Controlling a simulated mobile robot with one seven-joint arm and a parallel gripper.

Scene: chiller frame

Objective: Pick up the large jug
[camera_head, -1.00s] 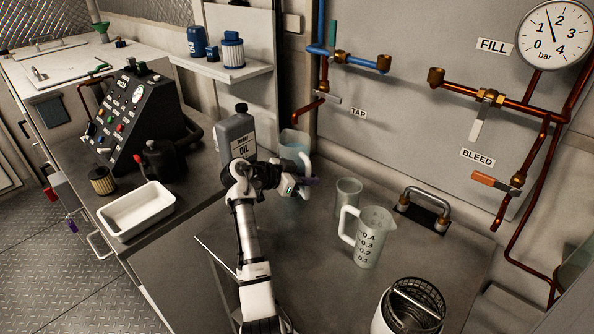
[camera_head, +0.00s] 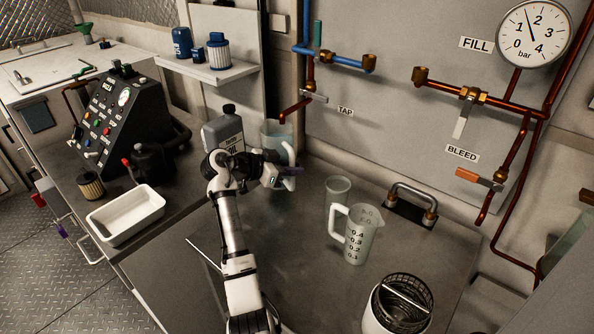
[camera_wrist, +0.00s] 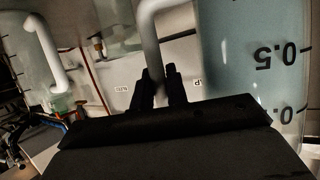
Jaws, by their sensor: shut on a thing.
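The large jug (camera_head: 273,133) is a translucent vessel with a pale handle (camera_head: 290,155), beside the oil bottle at the back of the worktop. In the wrist view the large jug (camera_wrist: 250,75) fills the right side, with an upside-down 0.5 mark and bluish contents. My gripper (camera_head: 288,172) is shut on the handle; in the wrist view the handle (camera_wrist: 150,40) runs down between my dark fingertips (camera_wrist: 160,88).
The grey oil bottle (camera_head: 222,130) stands close left of the jug. A clear beaker (camera_head: 338,190), a smaller measuring jug (camera_head: 360,238) and a white canister (camera_head: 395,308) stand to the right. Pipes and the tap (camera_head: 314,97) are behind. The middle worktop (camera_head: 295,240) is clear.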

